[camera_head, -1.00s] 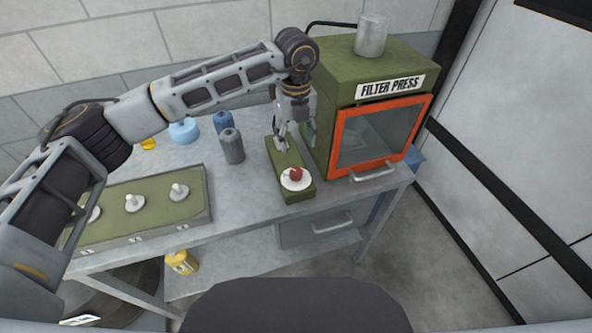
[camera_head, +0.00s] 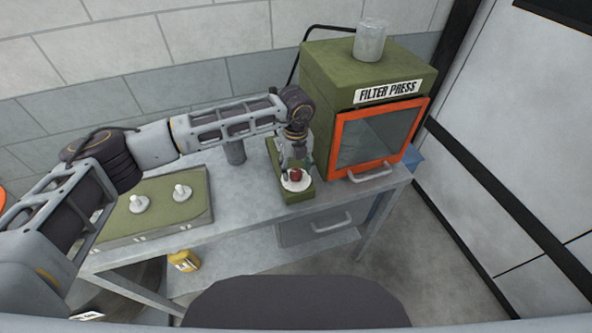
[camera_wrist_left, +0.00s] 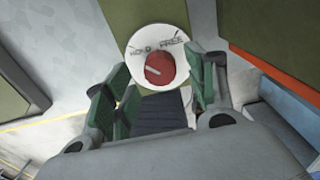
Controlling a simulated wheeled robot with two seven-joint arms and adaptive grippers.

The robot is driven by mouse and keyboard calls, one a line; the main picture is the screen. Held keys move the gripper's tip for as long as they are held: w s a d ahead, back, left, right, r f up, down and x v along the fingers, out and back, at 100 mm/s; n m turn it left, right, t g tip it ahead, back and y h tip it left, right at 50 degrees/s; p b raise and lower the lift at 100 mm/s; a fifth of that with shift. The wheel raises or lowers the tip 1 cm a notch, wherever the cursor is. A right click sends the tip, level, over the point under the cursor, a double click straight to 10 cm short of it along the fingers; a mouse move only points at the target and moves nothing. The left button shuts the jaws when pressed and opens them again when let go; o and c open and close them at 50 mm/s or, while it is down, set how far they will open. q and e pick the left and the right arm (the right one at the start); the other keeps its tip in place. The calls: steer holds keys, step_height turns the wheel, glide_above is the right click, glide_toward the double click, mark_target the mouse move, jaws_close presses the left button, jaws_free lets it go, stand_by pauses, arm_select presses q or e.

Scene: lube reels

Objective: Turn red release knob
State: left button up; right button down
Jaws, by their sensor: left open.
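The red release knob (camera_head: 296,174) sits on a white round dial on a low green box (camera_head: 299,196) beside the filter press. In the left wrist view the red knob (camera_wrist_left: 159,69) has a pale pointer line, and the dial (camera_wrist_left: 148,38) reads "HOLD" and "FREE". My left gripper (camera_head: 296,164) is right at the knob from behind and above. In the left wrist view my left gripper (camera_wrist_left: 160,90) is open, with its green-padded fingers on either side of the knob's near side. Contact with the knob cannot be made out. My right gripper is not in view.
The green filter press (camera_head: 325,85) with its orange-framed door (camera_head: 337,140) stands just right of the knob box. A green panel with white knobs (camera_head: 160,204) lies on the bench to the left. A grey bottle (camera_head: 235,154) is partly behind my arm.

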arm_select(q)
steer(key=shift+f, duration=1.25)
steer(key=shift+c, duration=0.5)
steer(key=c, duration=0.9)
steer(key=shift+c, duration=0.2)
